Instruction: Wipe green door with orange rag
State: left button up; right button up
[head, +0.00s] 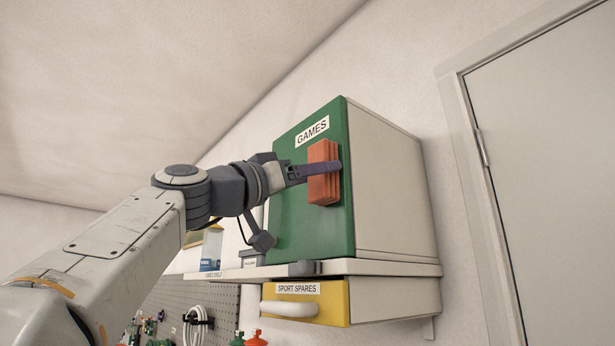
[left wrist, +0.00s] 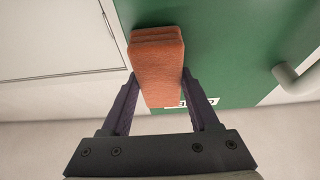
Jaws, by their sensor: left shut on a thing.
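The green door (head: 290,222) is the front of a wall cabinet and carries a "GAMES" label (head: 312,132). It also fills the upper right of the left wrist view (left wrist: 230,45). The orange rag (head: 323,178) is a folded block in front of the door's right part, below the label. My left gripper (head: 333,168) is shut on the rag, and its dark fingers grip the rag's two sides in the left wrist view (left wrist: 160,88). The rag lies close against the door; I cannot tell whether it touches. My right gripper is not in view.
A shelf (head: 390,268) runs under the cabinet. Below it is a yellow-fronted "SPORT SPARES" drawer (head: 335,303) with a pale handle (head: 289,308). A pegboard (head: 222,312) holds a coiled white cable (head: 196,325). A grey room door (head: 560,150) stands at the right.

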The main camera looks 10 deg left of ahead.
pick_arm(q)
jog(key=shift+a, duration=0.1)
jog(key=s+a+b, duration=0.2)
jog(key=s+a, duration=0.2)
jog(key=s, duration=0.2)
jog(key=shift+s+a, duration=0.15)
jog(key=shift+a, duration=0.25)
